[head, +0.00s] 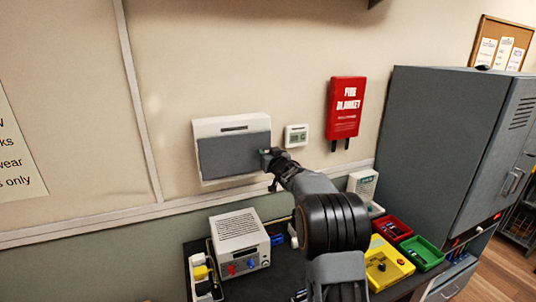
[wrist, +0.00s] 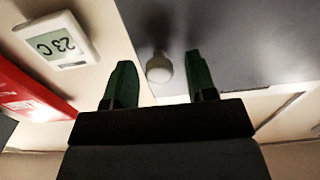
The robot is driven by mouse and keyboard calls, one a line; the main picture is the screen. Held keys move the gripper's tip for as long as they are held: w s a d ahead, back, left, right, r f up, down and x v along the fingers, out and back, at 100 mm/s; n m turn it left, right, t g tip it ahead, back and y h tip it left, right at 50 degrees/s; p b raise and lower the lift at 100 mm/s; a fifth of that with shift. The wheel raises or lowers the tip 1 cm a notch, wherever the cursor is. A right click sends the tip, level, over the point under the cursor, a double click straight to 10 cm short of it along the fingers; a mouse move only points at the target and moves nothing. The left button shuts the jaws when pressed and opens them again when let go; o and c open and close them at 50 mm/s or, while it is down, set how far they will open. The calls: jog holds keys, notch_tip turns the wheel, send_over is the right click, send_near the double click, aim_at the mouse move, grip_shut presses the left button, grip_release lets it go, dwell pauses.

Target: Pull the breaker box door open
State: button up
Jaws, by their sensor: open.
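The breaker box (head: 232,125) is a white case on the wall with a grey door (head: 232,156). The door looks shut in the head view. In the wrist view the grey door (wrist: 240,35) fills the upper right, and a small round pale knob (wrist: 159,68) stands near its edge. My gripper (head: 270,160) is at the right edge of the door. In the wrist view my gripper (wrist: 155,82) has its two green fingers apart, one on each side of the knob. I cannot tell whether either finger touches the knob.
A white thermostat (head: 297,135) is on the wall just right of the box; it also shows in the wrist view (wrist: 60,40). A red fire blanket case (head: 345,107) hangs further right.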

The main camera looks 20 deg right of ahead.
jog(key=shift+c, duration=0.2)
grip_shut()
dwell(0.3)
